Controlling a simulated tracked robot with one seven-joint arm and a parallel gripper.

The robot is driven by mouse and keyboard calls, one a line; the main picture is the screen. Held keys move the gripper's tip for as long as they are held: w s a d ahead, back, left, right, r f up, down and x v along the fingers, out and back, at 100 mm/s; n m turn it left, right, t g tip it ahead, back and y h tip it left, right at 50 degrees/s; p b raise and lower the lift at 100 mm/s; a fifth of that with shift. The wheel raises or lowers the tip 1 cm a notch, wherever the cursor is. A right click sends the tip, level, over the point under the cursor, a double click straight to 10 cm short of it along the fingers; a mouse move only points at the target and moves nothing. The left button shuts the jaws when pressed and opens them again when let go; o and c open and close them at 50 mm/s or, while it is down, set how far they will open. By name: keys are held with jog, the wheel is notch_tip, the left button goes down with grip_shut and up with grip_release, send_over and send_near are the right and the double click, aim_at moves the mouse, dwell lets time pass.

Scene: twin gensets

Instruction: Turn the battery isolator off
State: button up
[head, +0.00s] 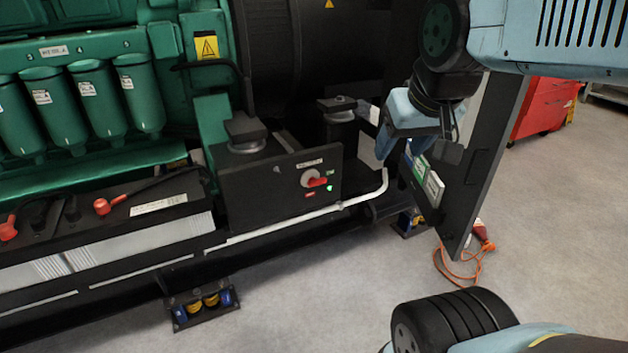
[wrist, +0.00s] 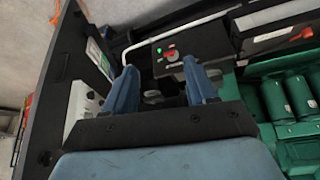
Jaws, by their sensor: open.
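The battery isolator (head: 311,178) is a round pale switch with a red handle on the front of a black box (head: 262,190). The handle points right, toward a small green mark. A green lamp glows just below it, and a red label sits below the switch. My gripper (head: 384,150) is up and right of the isolator, apart from it; one blue finger shows clearly there. In the wrist view my gripper (wrist: 159,68) is open and empty, its two blue fingers apart, with the isolator (wrist: 171,56) visible beyond and between the tips.
A dark open panel door (head: 480,165) with cards on its inner face stands close right of my gripper. A white pipe (head: 300,215) runs below the box and bends up at its right. Batteries (head: 120,235) with red terminal caps lie left. An orange cable (head: 458,270) lies on the floor.

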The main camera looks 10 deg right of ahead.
aim_at(319, 183)
jog(key=o, duration=0.7)
jog(key=shift+n+t+h, duration=0.4)
jog(key=shift+t, duration=0.2)
jog(key=w, duration=0.4)
jog(key=w+d, duration=0.1)
jog(key=w, duration=0.7)
jog(key=shift+w+d+f, duration=0.15)
jog(key=shift+f, duration=0.2)
jog(key=shift+o, duration=0.4)
jog(key=w+d+f+n+t, duration=0.1)
jog(key=w+f, duration=0.1)
jog(key=w, duration=0.8)
jog(key=shift+w+f, duration=0.35)
jog(key=shift+f, duration=0.05)
jog(key=w+d+f+n+t+y, duration=0.1)
jog(key=w+f+n+t+y, duration=0.2)
jog(key=w+f, duration=1.85)
notch_tip(319, 183, down, 25)
jog(key=w+m+t+y, duration=0.2)
jog(key=t, duration=0.4)
jog(key=x, duration=0.9)
jog(key=r+x, duration=0.1)
jog(key=x, duration=0.4)
jog(key=shift+c, duration=0.2)
